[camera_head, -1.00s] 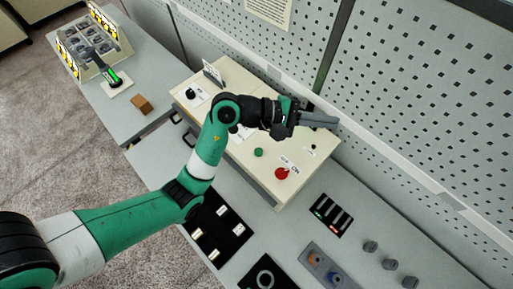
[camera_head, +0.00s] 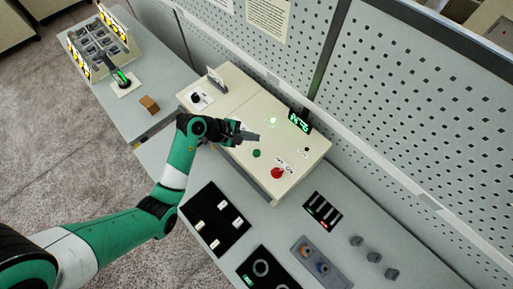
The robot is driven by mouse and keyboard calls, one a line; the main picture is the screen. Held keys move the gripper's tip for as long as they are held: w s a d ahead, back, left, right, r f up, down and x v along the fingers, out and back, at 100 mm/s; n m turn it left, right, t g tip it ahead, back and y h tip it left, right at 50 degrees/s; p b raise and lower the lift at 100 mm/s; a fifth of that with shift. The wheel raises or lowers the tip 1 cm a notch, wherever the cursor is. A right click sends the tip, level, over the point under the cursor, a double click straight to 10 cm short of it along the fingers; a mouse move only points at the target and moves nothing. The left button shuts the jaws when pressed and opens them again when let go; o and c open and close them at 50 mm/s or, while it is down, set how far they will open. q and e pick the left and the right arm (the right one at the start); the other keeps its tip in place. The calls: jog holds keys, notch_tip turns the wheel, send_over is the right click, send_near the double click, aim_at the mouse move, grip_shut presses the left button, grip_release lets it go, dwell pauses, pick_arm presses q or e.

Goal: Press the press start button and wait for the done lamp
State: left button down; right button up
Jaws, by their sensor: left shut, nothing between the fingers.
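The cream press box (camera_head: 235,82) stands on the grey bench against the perforated panel. On its top are a green button (camera_head: 257,153), a larger red button (camera_head: 277,172) and a small lamp (camera_head: 271,122) glowing pale green-white. A display (camera_head: 299,122) with green lit digits stands at the box's back right. My left gripper (camera_head: 256,137) is shut and empty. In the picture it sits between the green button and the glowing lamp, covering neither; its height above the box is hard to judge. My right gripper is out of view.
A black tray (camera_head: 226,237) with several small pieces lies in front of the box. A grey plate (camera_head: 313,268) with rings and several grey blocks (camera_head: 375,257) lie to the right. A brown block (camera_head: 149,104) and a parts rack (camera_head: 126,52) are on the left table.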

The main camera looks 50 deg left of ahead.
aim_at(253, 152)
pick_arm(q)
notch_tip(253, 152, down, 8)
jog(key=b, duration=0.8)
jog(key=shift+f, duration=0.35)
jog(key=shift+f, duration=0.1)
dwell(1.3)
jog(key=shift+f+b, duration=0.3)
jog(key=shift+b, duration=0.05)
jog(key=shift+f, duration=0.5)
dwell(0.5)
jog(key=shift+r+p, duration=0.8)
jog(key=shift+r, duration=0.15)
